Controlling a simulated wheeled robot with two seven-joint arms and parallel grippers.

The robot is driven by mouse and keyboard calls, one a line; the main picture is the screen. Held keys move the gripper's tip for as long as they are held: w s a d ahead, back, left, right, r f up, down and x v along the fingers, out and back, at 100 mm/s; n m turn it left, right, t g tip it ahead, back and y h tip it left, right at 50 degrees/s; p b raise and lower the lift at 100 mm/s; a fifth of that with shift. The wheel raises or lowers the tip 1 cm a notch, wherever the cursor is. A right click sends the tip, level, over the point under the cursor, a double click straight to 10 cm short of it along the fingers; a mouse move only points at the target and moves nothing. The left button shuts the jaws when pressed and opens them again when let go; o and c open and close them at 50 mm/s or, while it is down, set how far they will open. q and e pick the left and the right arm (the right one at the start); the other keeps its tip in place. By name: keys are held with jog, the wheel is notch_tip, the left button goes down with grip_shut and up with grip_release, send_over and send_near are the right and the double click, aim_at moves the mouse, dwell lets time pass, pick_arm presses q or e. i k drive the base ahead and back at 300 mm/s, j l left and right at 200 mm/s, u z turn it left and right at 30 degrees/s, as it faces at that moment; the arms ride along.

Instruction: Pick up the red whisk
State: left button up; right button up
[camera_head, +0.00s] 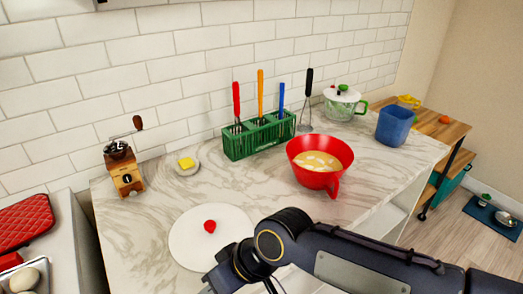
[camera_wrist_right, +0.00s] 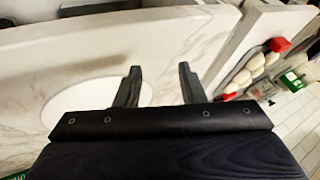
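The red whisk (camera_head: 236,102) stands upright with its red handle up, in the left part of a green rack (camera_head: 258,141) on the marble counter. Its wire end is partly hidden by the rack. My right arm reaches in from the lower right of the head view, well in front of the rack. In the right wrist view my right gripper (camera_wrist_right: 158,78) has its two fingers apart with nothing between them. The whisk does not show in that view. My left gripper is not in view.
Orange-handled (camera_head: 260,84) and blue-handled (camera_head: 281,96) utensils share the rack; a black-handled whisk (camera_head: 305,122) stands beside it. A red bowl (camera_head: 325,176) sits right of centre.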

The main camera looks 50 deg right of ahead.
aim_at(235, 85)
jog(key=z, duration=2.25)
